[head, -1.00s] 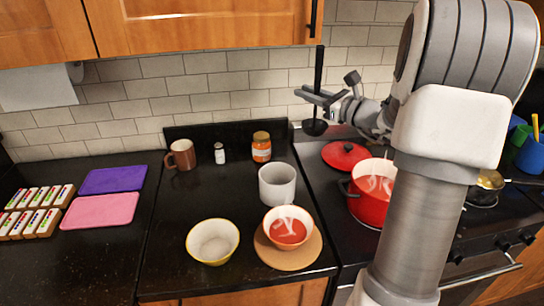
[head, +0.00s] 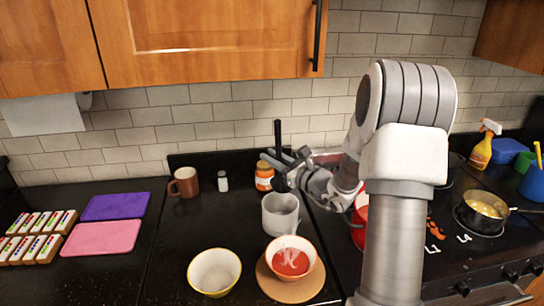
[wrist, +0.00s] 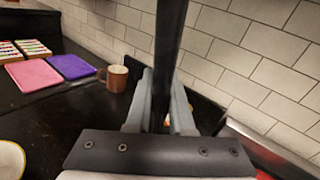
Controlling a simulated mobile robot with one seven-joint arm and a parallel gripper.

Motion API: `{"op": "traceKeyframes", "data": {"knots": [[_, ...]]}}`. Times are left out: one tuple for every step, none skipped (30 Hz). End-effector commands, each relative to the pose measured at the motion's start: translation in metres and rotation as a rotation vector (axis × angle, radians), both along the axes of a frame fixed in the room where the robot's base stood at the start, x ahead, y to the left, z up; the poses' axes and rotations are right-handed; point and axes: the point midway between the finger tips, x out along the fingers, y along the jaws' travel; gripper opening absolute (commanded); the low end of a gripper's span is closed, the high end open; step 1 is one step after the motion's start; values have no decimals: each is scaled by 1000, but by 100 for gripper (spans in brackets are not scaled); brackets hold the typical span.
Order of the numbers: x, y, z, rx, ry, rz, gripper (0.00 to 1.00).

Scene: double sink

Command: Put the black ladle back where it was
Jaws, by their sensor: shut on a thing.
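My gripper (head: 281,163) is shut on the handle of the black ladle (head: 278,134), which stands upright with its bowl down. The bowl shows just above the far rim of the white cylindrical container (head: 280,216) on the counter; I cannot tell whether it is over the opening or behind it. In the wrist view the dark handle (wrist: 170,35) runs between the two fingers of my gripper (wrist: 162,108). The ladle's bowl is hidden there. The red pot (head: 359,222) on the stove is mostly hidden behind my arm.
An orange-labelled jar (head: 264,176) stands close behind the container. A soup bowl (head: 291,258) sits in front on a round wooden board (head: 308,290), beside an empty bowl (head: 214,271). A mug (head: 185,182) and a shaker (head: 223,181) stand at the back.

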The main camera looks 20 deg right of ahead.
Motion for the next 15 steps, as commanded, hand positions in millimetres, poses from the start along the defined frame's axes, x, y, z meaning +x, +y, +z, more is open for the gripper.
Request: {"op": "traceKeyframes", "data": {"knots": [[0, 0, 1, 0, -2, 0, 0], [0, 0, 1, 0, -2, 0, 0], [0, 0, 1, 0, -2, 0, 0], [0, 0, 1, 0, -2, 0, 0], [0, 0, 1, 0, -2, 0, 0], [0, 0, 0, 0, -2, 0, 0], [0, 0, -1, 0, -2, 0, 0], [0, 0, -2, -1, -3, 0, 0], [0, 0, -4, -1, -3, 0, 0], [0, 0, -4, -1, -3, 0, 0], [0, 0, -5, -1, -3, 0, 0], [0, 0, -6, -1, -3, 0, 0], [0, 0, -7, -1, -3, 0, 0], [0, 0, -8, -1, -3, 0, 0], [0, 0, -9, -1, -3, 0, 0]]}}
